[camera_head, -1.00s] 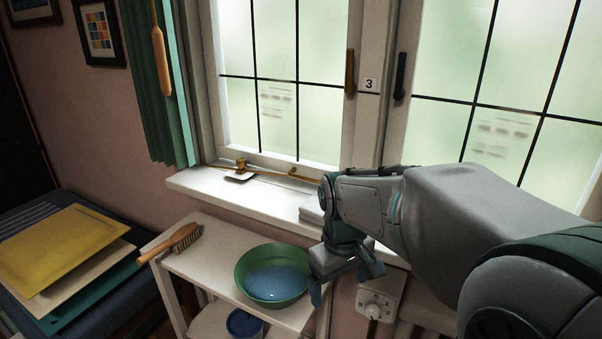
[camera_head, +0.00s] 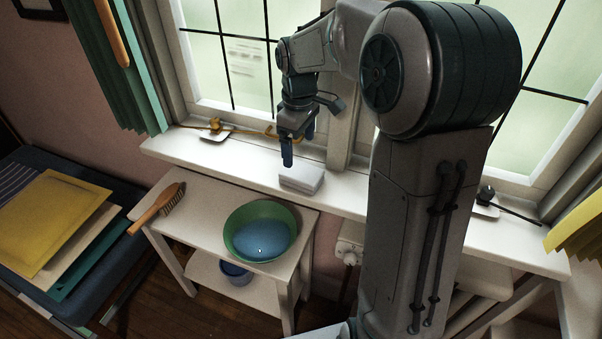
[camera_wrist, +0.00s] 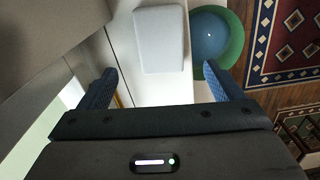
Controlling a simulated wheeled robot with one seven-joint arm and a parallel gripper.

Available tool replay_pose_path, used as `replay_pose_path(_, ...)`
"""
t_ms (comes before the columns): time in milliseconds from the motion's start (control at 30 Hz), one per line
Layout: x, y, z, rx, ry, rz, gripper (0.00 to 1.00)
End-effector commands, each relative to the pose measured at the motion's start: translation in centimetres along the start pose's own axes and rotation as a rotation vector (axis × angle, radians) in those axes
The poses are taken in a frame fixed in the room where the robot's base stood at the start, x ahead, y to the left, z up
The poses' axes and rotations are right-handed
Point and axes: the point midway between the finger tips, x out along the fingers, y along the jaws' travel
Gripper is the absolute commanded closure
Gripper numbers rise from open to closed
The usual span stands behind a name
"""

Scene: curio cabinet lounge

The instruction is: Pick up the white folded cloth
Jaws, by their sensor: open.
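The white folded cloth (camera_head: 302,178) lies flat on the white windowsill (camera_head: 235,165), a small pale block with rounded edges. In the wrist view the cloth (camera_wrist: 159,40) is ahead of my gripper, at the top middle. My gripper (camera_head: 297,160) hangs above the sill, just left of the cloth and apart from it. In the wrist view my gripper (camera_wrist: 160,80) has its two blue fingers spread wide with nothing between them.
A green bowl with blue inside (camera_head: 260,231) stands on a white side table below the sill, beside a wooden brush (camera_head: 158,207). A brass window latch piece (camera_head: 215,126) sits left on the sill. Window panes stand close behind my gripper.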

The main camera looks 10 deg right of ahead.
Motion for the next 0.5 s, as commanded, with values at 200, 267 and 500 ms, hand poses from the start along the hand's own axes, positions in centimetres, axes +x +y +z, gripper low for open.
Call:
replay_pose_path(200, 3.3, 0.0, 0.1, 0.001, -0.001, 0.000, 0.13)
replay_pose_path(267, 3.6, 0.0, 0.1, 0.001, 0.000, 0.000, 0.13)
replay_pose_path(500, 6.2, -0.2, 0.7, 0.001, -0.002, -0.002, 0.13)
